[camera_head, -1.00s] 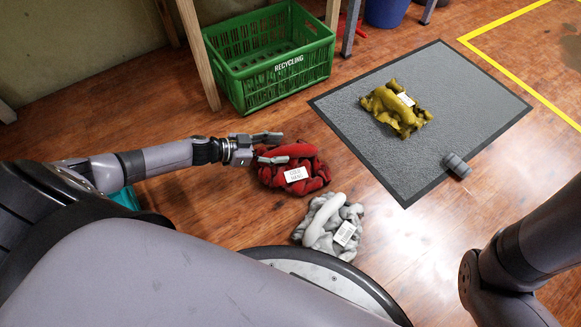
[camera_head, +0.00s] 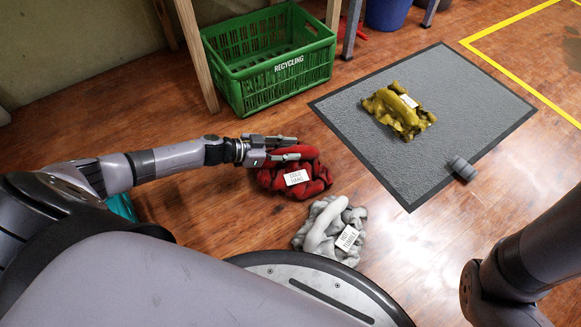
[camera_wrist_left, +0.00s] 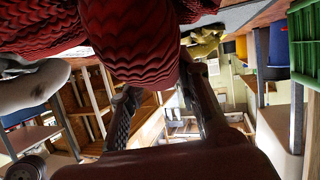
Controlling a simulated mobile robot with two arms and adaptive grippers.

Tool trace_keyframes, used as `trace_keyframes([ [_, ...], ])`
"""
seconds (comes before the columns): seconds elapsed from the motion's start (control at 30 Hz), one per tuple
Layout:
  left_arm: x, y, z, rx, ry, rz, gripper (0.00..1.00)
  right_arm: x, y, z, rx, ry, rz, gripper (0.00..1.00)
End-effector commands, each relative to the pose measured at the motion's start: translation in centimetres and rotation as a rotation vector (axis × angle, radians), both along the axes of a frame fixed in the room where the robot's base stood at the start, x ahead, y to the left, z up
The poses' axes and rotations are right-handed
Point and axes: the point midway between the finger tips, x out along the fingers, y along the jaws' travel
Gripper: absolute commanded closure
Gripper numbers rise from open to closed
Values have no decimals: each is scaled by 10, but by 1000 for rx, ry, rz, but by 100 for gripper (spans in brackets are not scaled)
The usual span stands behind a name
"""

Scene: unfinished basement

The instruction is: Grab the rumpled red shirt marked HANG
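The rumpled red shirt (camera_head: 294,178) lies on the wooden floor with a white tag (camera_head: 296,177), whose lower word looks like HANG. My left gripper (camera_head: 297,148) reaches in from the left at the shirt's far side. Its two fingers are apart, and the nearer one overlaps the shirt's upper edge in the head view. In the left wrist view the red cloth (camera_wrist_left: 145,40) fills the upper middle, close to the open fingers (camera_wrist_left: 160,95).
A rumpled grey shirt (camera_head: 322,228) with a tag lies just nearer me. A mustard garment (camera_head: 399,110) lies on the grey mat (camera_head: 450,85), with a small dark object (camera_head: 462,168) at its edge. A green recycling crate (camera_head: 285,88) stands behind, beside wooden legs.

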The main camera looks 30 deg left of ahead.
Motion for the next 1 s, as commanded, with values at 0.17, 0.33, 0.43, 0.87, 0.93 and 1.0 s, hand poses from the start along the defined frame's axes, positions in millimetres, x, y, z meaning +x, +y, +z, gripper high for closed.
trace_keyframes([
  [0.17, 0, 0, 0, 0, 0, 0, 84, 0, 0, 0, 0, 0, 0, 60],
  [0.33, 0, 0, 0, 1, 1, 0, 96, 0, 0, 0, 0, 1, 0, 60],
  [0.43, 0, 0, 0, 1, 1, 0, 100, 0, 0, 0, 0, 1, 0, 60],
  [0.87, 0, 0, 1, -2, 0, -1, 100, 1, 0, 0, 0, 2, -1, 60],
  [0.93, 0, 0, 1, -2, 0, -1, 100, 1, 0, 0, 0, 2, -1, 60],
  [1.0, 0, 0, 1, -2, 0, -1, 100, 1, 0, 0, 0, 2, -1, 60],
])
